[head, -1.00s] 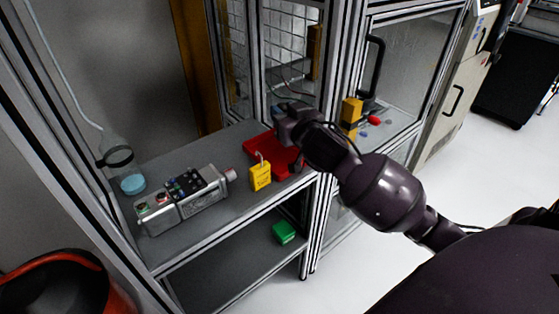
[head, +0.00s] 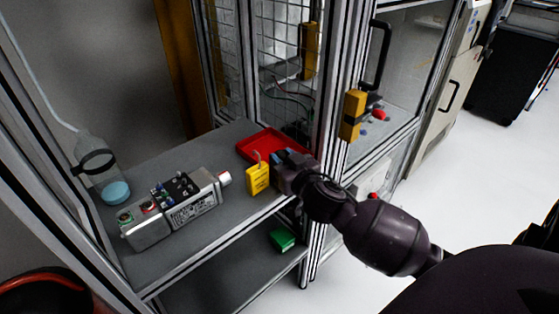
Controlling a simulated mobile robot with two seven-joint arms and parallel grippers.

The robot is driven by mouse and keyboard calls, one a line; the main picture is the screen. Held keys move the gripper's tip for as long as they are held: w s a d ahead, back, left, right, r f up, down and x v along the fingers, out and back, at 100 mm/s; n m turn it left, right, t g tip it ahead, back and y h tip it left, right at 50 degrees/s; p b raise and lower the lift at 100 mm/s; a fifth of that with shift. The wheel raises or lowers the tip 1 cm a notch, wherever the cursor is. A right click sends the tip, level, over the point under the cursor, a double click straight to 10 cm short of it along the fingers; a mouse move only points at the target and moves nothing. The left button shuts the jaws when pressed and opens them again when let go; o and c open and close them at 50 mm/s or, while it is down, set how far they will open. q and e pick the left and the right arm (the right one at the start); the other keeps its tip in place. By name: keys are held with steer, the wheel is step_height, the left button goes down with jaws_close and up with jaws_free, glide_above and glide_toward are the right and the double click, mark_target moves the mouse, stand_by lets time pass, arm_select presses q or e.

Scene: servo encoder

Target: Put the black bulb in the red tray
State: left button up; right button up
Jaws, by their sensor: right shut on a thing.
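The red tray (head: 262,141) lies on the grey shelf inside the metal frame, its near right part covered by my right gripper. My right gripper (head: 279,160) is low at the tray's near side, just right of the yellow padlock. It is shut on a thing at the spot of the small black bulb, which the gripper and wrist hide. I cannot see whether the bulb touches the shelf or the tray. My left gripper is not in view.
The yellow padlock (head: 257,179) stands close beside my right gripper. A grey switch box (head: 180,208) and a blue-bottomed bottle (head: 110,175) are to the left. A green block (head: 283,239) lies on the lower shelf. Frame posts (head: 335,110) stand close to my right arm.

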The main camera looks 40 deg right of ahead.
stand_by(0.3)
steer(key=shift+f, duration=0.15)
steer(key=o, duration=0.9)
